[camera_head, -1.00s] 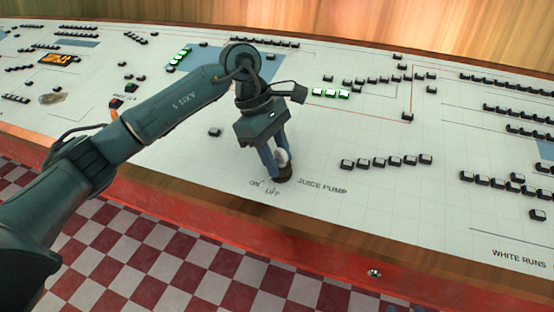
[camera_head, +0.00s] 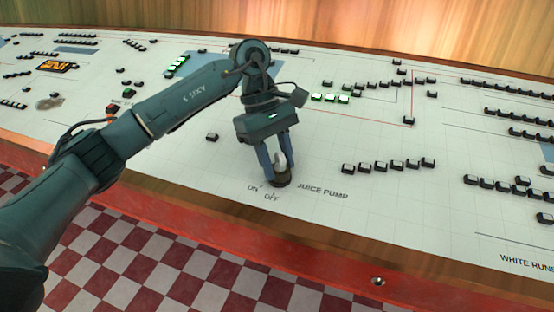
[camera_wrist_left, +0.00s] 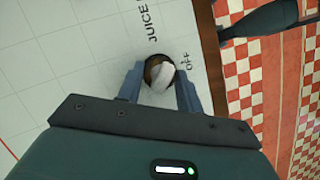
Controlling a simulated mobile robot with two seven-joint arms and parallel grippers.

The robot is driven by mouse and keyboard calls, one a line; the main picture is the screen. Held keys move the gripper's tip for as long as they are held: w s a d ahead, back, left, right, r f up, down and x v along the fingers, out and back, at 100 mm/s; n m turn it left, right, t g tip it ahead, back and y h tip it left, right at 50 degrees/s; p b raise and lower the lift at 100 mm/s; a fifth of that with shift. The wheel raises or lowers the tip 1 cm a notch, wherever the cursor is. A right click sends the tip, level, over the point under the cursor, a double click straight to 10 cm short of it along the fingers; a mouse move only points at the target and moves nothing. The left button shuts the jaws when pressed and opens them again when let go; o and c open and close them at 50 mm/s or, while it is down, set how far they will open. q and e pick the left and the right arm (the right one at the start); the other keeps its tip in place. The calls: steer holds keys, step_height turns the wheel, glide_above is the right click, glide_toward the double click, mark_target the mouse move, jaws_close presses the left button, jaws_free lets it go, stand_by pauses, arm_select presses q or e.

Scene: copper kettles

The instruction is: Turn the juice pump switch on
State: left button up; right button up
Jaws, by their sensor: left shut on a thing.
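The juice pump switch (camera_head: 281,181) has a dark round base and a pale handle, on the panel beside the printed words JUICE PUMP, ON and OFF. My left gripper (camera_head: 277,168) points down over it and is shut on the handle, one finger on each side. In the left wrist view the switch's pale handle (camera_wrist_left: 162,76) shows between the fingertips (camera_wrist_left: 160,82). The fingers hide part of the handle in the head view, and I cannot tell exactly which label it points to. My right gripper is not in view.
The white gridded control panel (camera_head: 215,165) carries several rows of black-and-white buttons (camera_head: 388,167). Some lit green buttons (camera_head: 330,98) sit behind the gripper. A wooden edge (camera_head: 340,222) and a red front run along the near side, above a checkered floor (camera_head: 150,265).

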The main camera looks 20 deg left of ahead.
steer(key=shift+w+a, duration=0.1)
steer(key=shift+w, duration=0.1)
arm_select(q)
steer(key=o, duration=1)
steer(key=p+v, duration=0.1)
steer(key=v, duration=1.2)
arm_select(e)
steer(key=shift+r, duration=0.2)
arm_select(q)
steer(key=shift+r, duration=0.15)
